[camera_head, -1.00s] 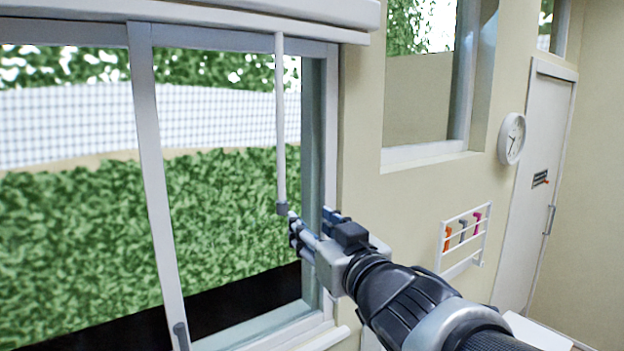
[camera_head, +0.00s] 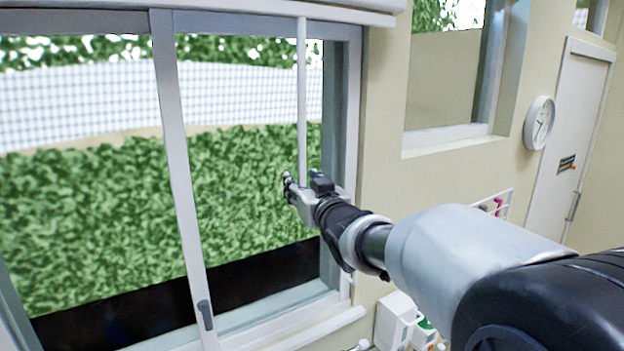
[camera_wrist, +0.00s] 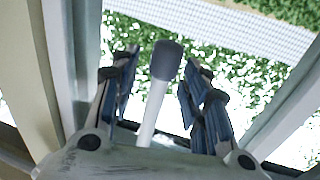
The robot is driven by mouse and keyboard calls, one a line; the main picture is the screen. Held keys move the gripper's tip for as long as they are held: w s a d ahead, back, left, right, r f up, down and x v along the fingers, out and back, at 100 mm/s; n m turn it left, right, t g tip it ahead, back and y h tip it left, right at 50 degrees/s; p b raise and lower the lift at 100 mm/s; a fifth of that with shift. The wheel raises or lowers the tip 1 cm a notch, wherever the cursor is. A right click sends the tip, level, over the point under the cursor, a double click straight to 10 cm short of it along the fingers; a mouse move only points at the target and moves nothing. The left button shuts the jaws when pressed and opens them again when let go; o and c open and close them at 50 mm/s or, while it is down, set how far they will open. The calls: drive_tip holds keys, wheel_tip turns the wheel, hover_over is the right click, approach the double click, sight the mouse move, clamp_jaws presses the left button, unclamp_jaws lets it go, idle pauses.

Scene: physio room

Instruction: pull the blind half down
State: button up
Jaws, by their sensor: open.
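The blind's white housing (camera_head: 350,10) runs along the top of the window, cut by the upper frame edge. A thin white wand (camera_head: 302,100) hangs from it in front of the glass. My gripper (camera_head: 288,186) is at the wand's lower end, which it hides in the head view. In the wrist view my gripper (camera_wrist: 158,64) is open, with blue-padded fingers on both sides of the wand (camera_wrist: 152,112). The wand's dark grey end knob (camera_wrist: 166,60) shows between the fingers, with gaps on both sides.
The sliding window's upright (camera_head: 178,150) with its dark handle (camera_head: 205,315) stands left of the wand. On the right wall are a second window (camera_head: 445,80), a clock (camera_head: 539,122) and a small rack (camera_head: 497,206). A white door (camera_head: 575,140) is at the far right.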

drive_tip(key=shift+w+a, duration=0.1)
drive_tip(key=shift+w, duration=0.1)
drive_tip(key=shift+c, duration=0.3)
clamp_jaws()
idle(0.5)
